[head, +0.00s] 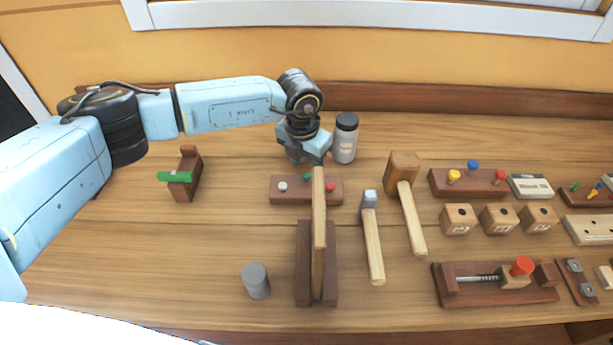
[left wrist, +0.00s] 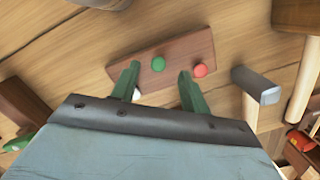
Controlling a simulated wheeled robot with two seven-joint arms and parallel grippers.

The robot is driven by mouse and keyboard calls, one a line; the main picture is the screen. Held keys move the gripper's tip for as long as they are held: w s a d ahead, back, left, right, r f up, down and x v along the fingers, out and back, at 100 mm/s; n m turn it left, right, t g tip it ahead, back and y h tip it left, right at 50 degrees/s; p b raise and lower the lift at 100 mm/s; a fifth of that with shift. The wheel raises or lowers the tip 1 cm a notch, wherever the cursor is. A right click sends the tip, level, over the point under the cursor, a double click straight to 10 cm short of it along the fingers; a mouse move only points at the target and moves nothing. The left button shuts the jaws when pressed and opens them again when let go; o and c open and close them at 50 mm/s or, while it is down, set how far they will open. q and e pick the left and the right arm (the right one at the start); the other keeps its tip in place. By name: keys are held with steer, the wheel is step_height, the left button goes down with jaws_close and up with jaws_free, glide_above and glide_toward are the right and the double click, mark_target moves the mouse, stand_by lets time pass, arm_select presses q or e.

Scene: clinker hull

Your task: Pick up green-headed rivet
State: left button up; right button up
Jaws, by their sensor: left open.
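The green-headed rivet (head: 307,177) stands in a dark wooden block (head: 290,198), between a white-headed rivet (head: 283,186) and a red-headed rivet (head: 331,187). My left gripper (head: 306,163) is above and just behind the block, pointing down, open and empty. In the left wrist view, the green rivet (left wrist: 158,64) shows beyond the open fingertips (left wrist: 158,78), within the span between them but not touched. The red rivet (left wrist: 200,70) lies outside the right finger. The white one is partly hidden by the left finger. My right gripper is not in view.
An upright plank (head: 319,235) in a wooden stand is just in front of the block. A hammer (head: 373,240) and a mallet (head: 408,200) lie to the right.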

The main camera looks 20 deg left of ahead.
mark_target(306, 174)
arm_select(q)
step_height(306, 174, down, 4)
steer(key=shift+w+r, duration=0.15)
steer(key=shift+r, duration=0.1)
steer(key=shift+a, duration=0.1)
jaws_close()
